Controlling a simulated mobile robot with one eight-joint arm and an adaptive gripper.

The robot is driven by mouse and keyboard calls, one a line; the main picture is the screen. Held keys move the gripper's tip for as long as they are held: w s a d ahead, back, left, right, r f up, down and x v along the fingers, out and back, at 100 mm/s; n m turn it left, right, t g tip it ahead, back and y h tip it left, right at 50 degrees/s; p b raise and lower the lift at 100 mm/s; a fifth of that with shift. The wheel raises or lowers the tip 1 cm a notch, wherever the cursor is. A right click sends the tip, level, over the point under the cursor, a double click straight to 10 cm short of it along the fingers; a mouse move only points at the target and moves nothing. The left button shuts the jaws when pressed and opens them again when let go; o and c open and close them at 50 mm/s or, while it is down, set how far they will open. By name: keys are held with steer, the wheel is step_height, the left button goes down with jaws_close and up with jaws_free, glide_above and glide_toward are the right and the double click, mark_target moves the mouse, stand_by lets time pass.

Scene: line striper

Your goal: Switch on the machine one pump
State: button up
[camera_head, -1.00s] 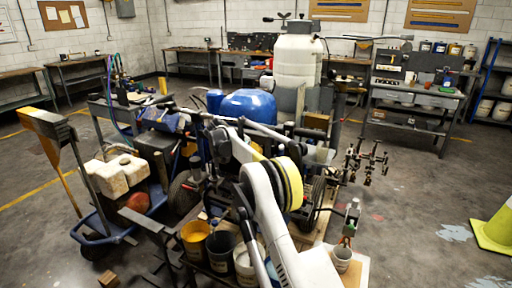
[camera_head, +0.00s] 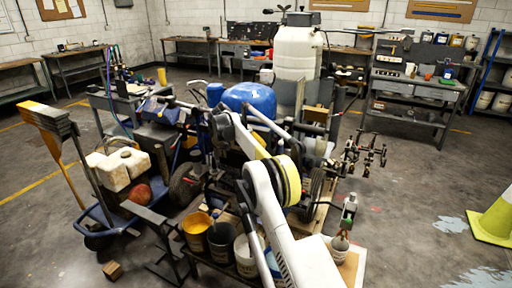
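A line striper machine (camera_head: 314,186) stands in the middle, with dark wheels, hoses and a blue rounded tank (camera_head: 249,98) above it. I cannot make out a pump switch or a label for machine one. My white arm rises from the bottom and bends at a yellow-ringed joint. Its forearm reaches up and left over the machine, covering part of it. My gripper's fingers cannot be made out among the dark parts there.
A white tank (camera_head: 298,52) stands behind. Several buckets, one yellow-rimmed (camera_head: 197,230), sit in front. A yellow-green cone (camera_head: 494,217) is at right. Floor at right is mostly clear.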

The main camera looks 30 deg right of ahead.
steer(key=v, duration=1.2)
steer(key=shift+d, duration=0.1)
